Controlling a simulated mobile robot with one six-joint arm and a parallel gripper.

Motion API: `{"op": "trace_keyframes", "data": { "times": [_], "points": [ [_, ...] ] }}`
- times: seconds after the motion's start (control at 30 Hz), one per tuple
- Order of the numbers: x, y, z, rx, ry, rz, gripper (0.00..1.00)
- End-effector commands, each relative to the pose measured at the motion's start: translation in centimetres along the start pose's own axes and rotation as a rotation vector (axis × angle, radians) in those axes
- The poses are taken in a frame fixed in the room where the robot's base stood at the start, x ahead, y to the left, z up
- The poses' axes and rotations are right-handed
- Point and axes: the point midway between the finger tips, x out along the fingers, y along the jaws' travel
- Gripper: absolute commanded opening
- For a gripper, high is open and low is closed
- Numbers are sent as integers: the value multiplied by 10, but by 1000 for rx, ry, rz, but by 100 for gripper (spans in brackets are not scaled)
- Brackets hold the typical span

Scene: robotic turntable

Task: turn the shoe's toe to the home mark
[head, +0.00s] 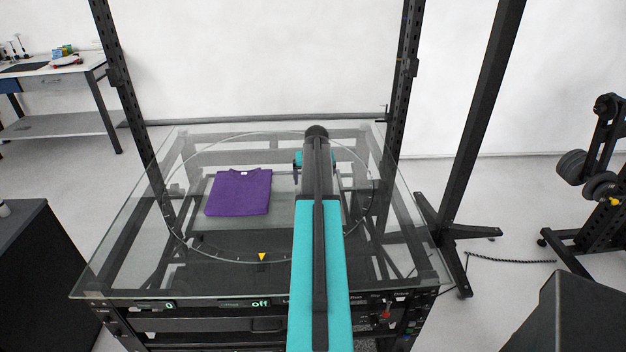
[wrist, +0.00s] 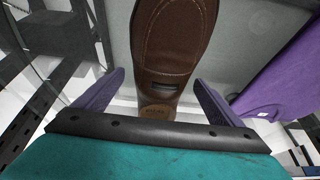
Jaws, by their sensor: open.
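The brown shoe (wrist: 172,45) shows in the wrist view with its toe end cut by the top edge and its heel, with a label, low near the palm. My gripper (wrist: 159,82) is open, with one purple finger on each side of the heel end; gaps show on both sides, and I cannot tell whether either touches. In the head view my arm hides the shoe. The clear turntable (head: 180,237) has a ring of tick marks, and a yellow triangle mark (head: 262,257) sits at its near edge.
A folded purple shirt (head: 238,192) lies on the turntable left of my arm; it also shows at the right of the wrist view (wrist: 285,70). Dark uprights (head: 400,75) stand behind the table. The front panel reads 0 and off (head: 260,303), with a red-handled switch (head: 386,311).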

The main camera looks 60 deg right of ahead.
Motion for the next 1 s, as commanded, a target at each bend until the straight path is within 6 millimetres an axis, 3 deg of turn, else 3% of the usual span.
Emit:
{"op": "trace_keyframes", "data": {
  "times": [0.27,1.0],
  "points": [
    [-21,0,1,0,2,0,90],
    [-110,-1,0,-1,4,0,90]
  ]
}}
